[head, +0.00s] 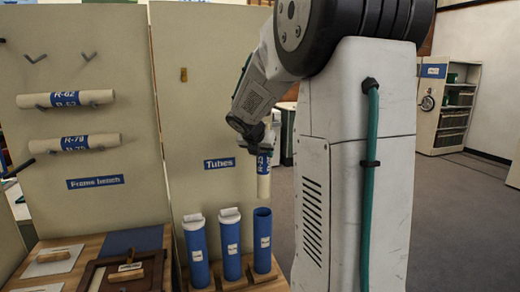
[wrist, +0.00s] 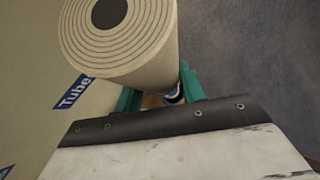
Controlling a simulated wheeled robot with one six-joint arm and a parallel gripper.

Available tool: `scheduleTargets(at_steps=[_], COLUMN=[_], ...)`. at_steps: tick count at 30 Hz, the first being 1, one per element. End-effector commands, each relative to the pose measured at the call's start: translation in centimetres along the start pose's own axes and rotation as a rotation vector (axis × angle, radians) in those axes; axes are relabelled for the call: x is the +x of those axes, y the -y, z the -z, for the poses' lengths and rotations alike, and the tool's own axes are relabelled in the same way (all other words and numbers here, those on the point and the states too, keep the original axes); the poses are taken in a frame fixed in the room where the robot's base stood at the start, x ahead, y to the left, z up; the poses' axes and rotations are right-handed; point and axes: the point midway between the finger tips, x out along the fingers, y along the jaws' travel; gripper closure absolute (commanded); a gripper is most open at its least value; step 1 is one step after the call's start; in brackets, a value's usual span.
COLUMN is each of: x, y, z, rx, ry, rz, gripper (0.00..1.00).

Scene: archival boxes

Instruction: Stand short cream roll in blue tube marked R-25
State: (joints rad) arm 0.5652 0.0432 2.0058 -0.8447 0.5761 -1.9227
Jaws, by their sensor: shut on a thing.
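My gripper (head: 260,143) is shut on a cream roll (head: 264,186) with a blue band, its lettering only partly visible. The roll hangs upright, its lower end above the open blue tube (head: 262,238), apart from it. In the wrist view the roll's spiral end (wrist: 135,50) with a dark core is close to the camera, between teal fingers (wrist: 160,92). The open tube is the right one of three; its small white label is too small to read. A sliver of blue shows below the roll in the wrist view.
The left tube (head: 196,255) and middle tube (head: 230,250) have white tops. A panel marked Tubes (head: 219,163) stands behind. Two cream rolls (head: 72,143) rest on pegs at left. Frames (head: 122,272) lie on the bench. My arm column hides the area right of the tubes.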

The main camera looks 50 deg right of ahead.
Motion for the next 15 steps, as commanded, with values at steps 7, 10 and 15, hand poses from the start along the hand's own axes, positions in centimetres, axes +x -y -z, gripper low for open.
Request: scheduleTargets(at_steps=[7,10,15], x=[1.5,2.0,3.0], y=[0.0,0.0,0.0], z=[1.5,2.0,3.0], rx=[-0.001,-0.001,-0.001], ry=[-0.002,-0.001,-0.001], rz=[0.001,-0.001,0.000], gripper=[0.85,0.85,0.85])
